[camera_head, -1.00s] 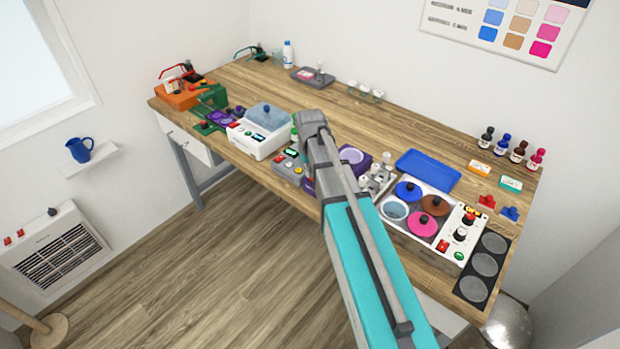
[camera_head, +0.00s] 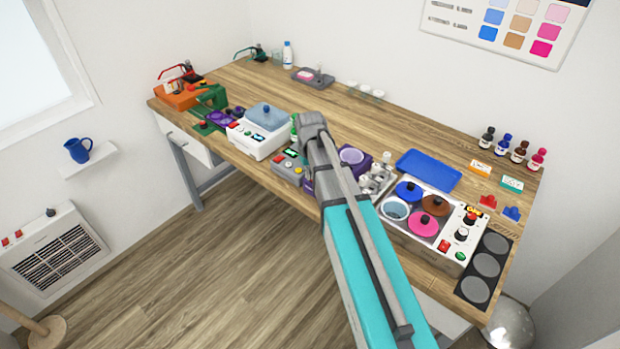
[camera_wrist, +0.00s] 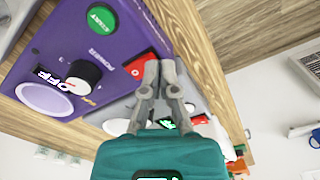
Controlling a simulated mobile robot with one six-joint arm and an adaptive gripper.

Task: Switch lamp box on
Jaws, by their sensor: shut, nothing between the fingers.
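A purple box (camera_wrist: 95,45) fills the upper left of the wrist view; I cannot read a label naming it the lamp box. It has a green START button (camera_wrist: 101,18), a black knob (camera_wrist: 83,76) beside the word OFF, a pale round disc (camera_wrist: 44,99) and a red rocker switch (camera_wrist: 138,67) by the word POWER. My gripper (camera_wrist: 161,68) is shut and empty, its tips at or just over the red switch; contact cannot be told. In the head view my arm hides part of the purple box (camera_head: 364,163), and my fingers are hidden.
A grey box (camera_head: 289,168) with buttons stands left of the purple box, and a white device (camera_head: 258,140) beyond it. To the right are metal fittings (camera_head: 377,181) and a white unit with coloured lids (camera_head: 455,250). The table's (camera_head: 345,115) middle back is clear.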

